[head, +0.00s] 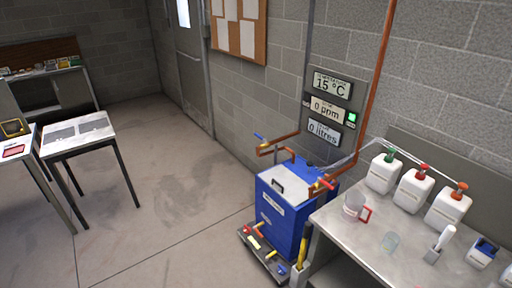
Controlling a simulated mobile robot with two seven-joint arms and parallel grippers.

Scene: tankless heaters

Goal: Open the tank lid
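A blue tank (281,222) stands on a dark base against the block wall, right of centre in the head view. Its grey lid (290,183) lies flat on top and looks shut. A dark handle (277,185) sits on the lid's left part. Neither of my grippers is in view.
A metal workbench (345,241) stands right of the tank, holding a clear jug (353,205) with a red handle and several white canisters (413,190). Wall displays (326,109) hang above. Floor (170,215) left of the tank is clear up to a small table (78,134).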

